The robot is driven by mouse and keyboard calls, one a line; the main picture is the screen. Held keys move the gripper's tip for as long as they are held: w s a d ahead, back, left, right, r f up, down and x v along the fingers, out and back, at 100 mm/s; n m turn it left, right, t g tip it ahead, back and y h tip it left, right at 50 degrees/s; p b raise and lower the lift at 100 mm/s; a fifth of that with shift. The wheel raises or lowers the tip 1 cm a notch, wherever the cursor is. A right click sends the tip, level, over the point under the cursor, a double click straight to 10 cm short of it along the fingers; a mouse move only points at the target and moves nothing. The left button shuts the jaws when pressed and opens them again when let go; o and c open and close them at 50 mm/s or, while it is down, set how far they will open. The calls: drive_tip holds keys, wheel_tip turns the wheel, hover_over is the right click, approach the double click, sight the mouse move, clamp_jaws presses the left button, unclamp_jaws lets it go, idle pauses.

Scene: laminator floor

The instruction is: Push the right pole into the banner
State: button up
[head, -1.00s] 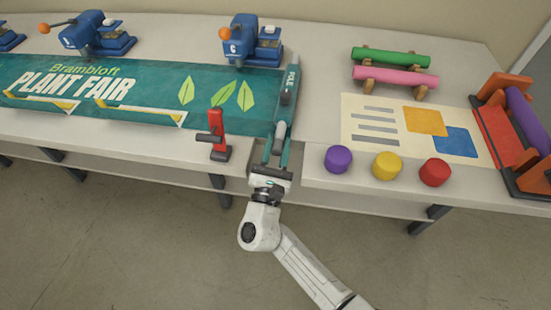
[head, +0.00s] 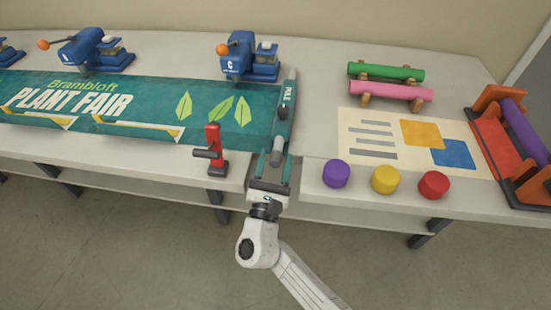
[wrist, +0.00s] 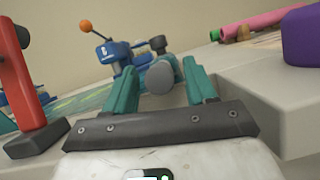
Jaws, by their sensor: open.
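The teal banner (head: 150,92) with "PLANT FAIR" lettering lies on the bench. The right pole (head: 283,122) is a grey rod with a dark knob, along the banner's right end. Its round near end juts toward the bench's front edge. My gripper (head: 275,160) is open just in front of that end, its teal fingers pointing at the bench. In the wrist view the pole's round end (wrist: 160,77) appears between the two spread fingers, with no clear contact. How far the pole sits in the banner's sleeve is hard to tell.
A red upright clamp (head: 214,150) stands just left of my gripper. A blue press (head: 250,57) is behind the pole. Purple (head: 336,175), yellow (head: 385,179) and red (head: 433,185) cylinders stand to the right. The bench front has a notch around my gripper.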

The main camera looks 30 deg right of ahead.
sight(275, 164)
drive_tip(key=b+v, duration=0.1)
drive_tip(key=v, duration=0.9)
drive_tip(key=shift+f, duration=0.1)
drive_tip(key=shift+c, duration=0.6)
drive_tip(key=shift+n+g+y, duration=0.3)
drive_tip(key=shift+g+y, duration=0.3)
drive_tip(key=shift+g, duration=0.3)
drive_tip(key=s+r+p, duration=0.1)
drive_tip(key=s+a+r+p, duration=0.1)
drive_tip(key=r+p, duration=0.1)
drive_tip(key=s+a+r+p, duration=0.1)
drive_tip(key=shift+s+r, duration=0.15)
drive_tip(key=shift+r, duration=0.15)
drive_tip(key=c, duration=0.5)
drive_tip(key=s+y+p, duration=0.1)
drive_tip(key=s+a+r+n+g+p, duration=0.1)
drive_tip(key=s+a+r+y+p, duration=0.1)
drive_tip(key=p, duration=0.1)
drive_tip(key=shift+s+n+g+y, duration=0.3)
drive_tip(key=shift+s+n, duration=0.1)
drive_tip(key=c, duration=0.4)
drive_tip(key=shift+s+a+f, duration=0.1)
drive_tip(key=shift+s+a, duration=0.05)
drive_tip(key=shift+s, duration=0.05)
clamp_jaws()
drive_tip(key=shift+y, duration=0.3)
drive_tip(key=p+x, duration=0.1)
drive_tip(key=x, duration=1.3)
drive_tip(key=shift+f, duration=0.2)
